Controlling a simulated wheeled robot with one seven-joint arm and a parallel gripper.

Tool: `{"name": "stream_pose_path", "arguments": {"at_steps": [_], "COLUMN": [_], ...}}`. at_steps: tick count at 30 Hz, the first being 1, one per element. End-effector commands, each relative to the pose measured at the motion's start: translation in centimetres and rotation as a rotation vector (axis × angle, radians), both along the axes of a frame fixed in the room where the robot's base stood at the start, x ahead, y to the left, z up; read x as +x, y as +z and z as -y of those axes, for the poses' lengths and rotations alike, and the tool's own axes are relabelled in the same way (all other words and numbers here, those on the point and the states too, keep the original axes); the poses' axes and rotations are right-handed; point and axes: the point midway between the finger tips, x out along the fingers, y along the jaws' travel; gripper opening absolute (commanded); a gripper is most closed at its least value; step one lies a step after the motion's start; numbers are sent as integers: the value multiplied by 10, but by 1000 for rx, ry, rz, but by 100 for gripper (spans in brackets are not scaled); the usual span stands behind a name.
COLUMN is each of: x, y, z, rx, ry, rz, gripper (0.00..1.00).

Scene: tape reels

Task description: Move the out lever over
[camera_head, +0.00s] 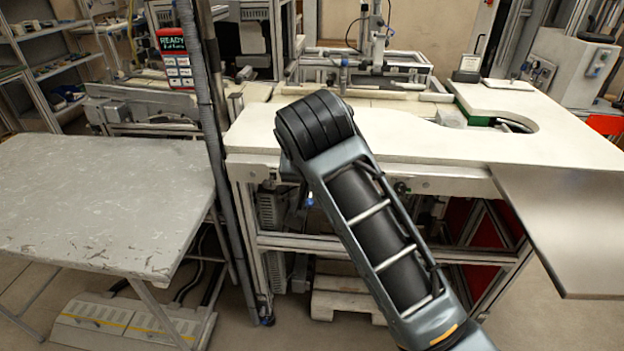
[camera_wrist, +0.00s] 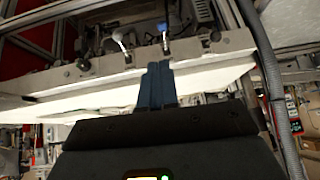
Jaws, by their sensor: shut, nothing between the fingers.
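My gripper (camera_wrist: 158,84) shows in the wrist view, its two blue-grey fingers together and empty. The fingertips point at the front rail of the white-topped bench, which appears upside down there. Two small levers stick out by this rail: one with a pale blue-white end (camera_wrist: 118,40), and one (camera_wrist: 166,34) almost in line with the fingertips. I cannot tell which is the out lever, or whether the fingers touch the rail. In the head view a small blue-tipped part (camera_head: 310,199) hangs below the bench front; my arm hides the gripper.
The white bench top (camera_head: 400,140) has a curved cutout at right. A metal sheet (camera_head: 565,225) juts out at the bench's right. A scuffed grey table (camera_head: 100,200) stands at left. A dark upright post with a hose (camera_head: 212,120) rises between the table and the bench.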

Motion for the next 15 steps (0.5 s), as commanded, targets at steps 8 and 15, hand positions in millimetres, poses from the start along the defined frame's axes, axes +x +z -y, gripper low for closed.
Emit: {"name": "stream_pose_path", "arguments": {"at_steps": [8,15], "x": [-15,-15], "y": [12,12], "z": [0,0], "rx": [0,0], "ry": [1,1], "rz": [0,0], "gripper": [0,0]}}
